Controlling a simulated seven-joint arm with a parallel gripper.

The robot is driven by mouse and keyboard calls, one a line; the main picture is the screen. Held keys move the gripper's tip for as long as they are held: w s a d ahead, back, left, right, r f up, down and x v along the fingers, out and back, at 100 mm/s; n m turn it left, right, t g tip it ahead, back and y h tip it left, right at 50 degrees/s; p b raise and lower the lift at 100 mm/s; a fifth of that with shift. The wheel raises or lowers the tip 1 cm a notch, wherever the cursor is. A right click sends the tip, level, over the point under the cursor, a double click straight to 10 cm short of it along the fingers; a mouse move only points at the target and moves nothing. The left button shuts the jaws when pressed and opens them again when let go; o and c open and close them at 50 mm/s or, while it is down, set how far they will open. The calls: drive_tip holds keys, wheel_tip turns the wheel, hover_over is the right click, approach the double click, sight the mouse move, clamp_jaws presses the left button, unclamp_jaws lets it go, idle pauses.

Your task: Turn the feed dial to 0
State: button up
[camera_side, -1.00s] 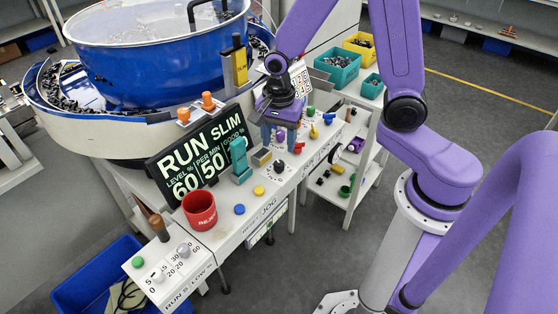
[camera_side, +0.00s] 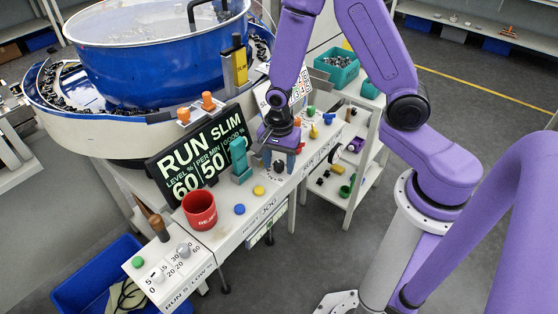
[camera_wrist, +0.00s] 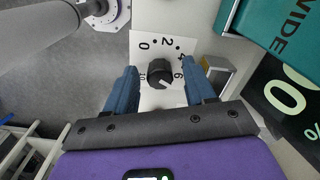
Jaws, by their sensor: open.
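The feed dial (camera_wrist: 160,73) is a black knob on a white scale plate, centred in the wrist view. Its scale shows 0, 2, 4, 6 and 10. A pale pointer mark on the knob faces lower right, on the far side of 6 from 4. The side view also shows the dial (camera_side: 279,167) low between my fingers. My gripper (camera_wrist: 160,64) is open and empty, with one blue finger on each side of the knob. Gaps show beside the knob. I cannot tell exactly how far the fingertips reach down.
A teal block (camera_wrist: 285,35) lettered "WIDE" and a grey-and-yellow block (camera_wrist: 216,72) stand close to the right of the dial. In the side view, a red cup (camera_side: 199,212), a blue button (camera_side: 239,209) and a yellow button (camera_side: 258,190) lie along the panel. A black display (camera_side: 195,160) stands behind.

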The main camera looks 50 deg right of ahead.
clamp_jaws()
